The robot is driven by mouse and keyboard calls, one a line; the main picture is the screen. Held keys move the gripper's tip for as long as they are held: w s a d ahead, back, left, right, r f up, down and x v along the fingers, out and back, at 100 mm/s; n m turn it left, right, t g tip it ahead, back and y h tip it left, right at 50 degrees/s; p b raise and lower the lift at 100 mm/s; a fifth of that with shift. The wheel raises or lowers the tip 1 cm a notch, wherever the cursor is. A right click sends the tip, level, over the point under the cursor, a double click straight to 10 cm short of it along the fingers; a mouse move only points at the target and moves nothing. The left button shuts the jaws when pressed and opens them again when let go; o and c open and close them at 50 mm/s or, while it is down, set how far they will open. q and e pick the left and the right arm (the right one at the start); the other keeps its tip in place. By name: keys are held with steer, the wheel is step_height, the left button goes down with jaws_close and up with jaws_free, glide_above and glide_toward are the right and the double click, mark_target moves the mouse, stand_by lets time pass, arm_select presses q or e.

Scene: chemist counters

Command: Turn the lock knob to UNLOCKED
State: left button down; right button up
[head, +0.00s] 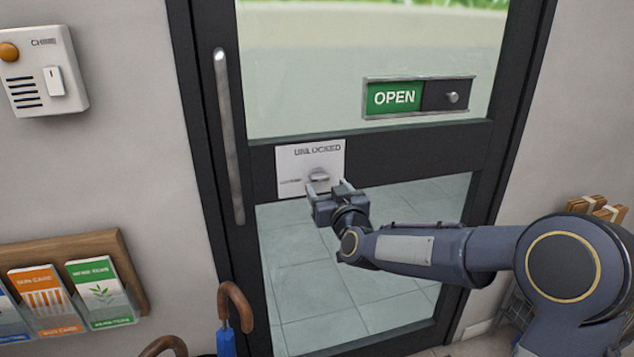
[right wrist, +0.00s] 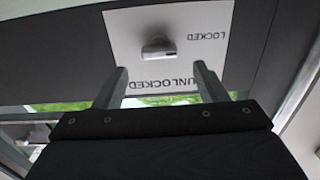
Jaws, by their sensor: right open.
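The lock knob (head: 319,176) is a small silver turn-piece on a white plate (head: 295,160) on the dark door rail. UNLOCKED is printed above it in the head view and LOCKED, small, at its left. The knob also shows in the right wrist view (right wrist: 158,47), where the plate (right wrist: 125,30) appears upside down. Its bar lies level, with one end toward LOCKED. My right gripper (head: 327,187) is open just in front of and below the knob. Its two fingers (right wrist: 160,70) are spread apart, with nothing between them; I see no contact. My left gripper is not in view.
A long vertical door handle (head: 229,140) is left of the plate. An OPEN slider sign (head: 418,97) is above right. A chime box (head: 42,70) and leaflet rack (head: 130,262) are on the left wall. An umbrella handle (head: 236,300) rises at the bottom.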

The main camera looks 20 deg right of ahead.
mark_target(321, 179)
steer(key=w, duration=0.5)
steer(key=shift+w+a+p, duration=0.1)
steer(key=shift+w+p, duration=0.1)
steer(key=shift+p, duration=0.1)
steer(key=c, duration=1)
steer(key=shift+f, duration=0.1)
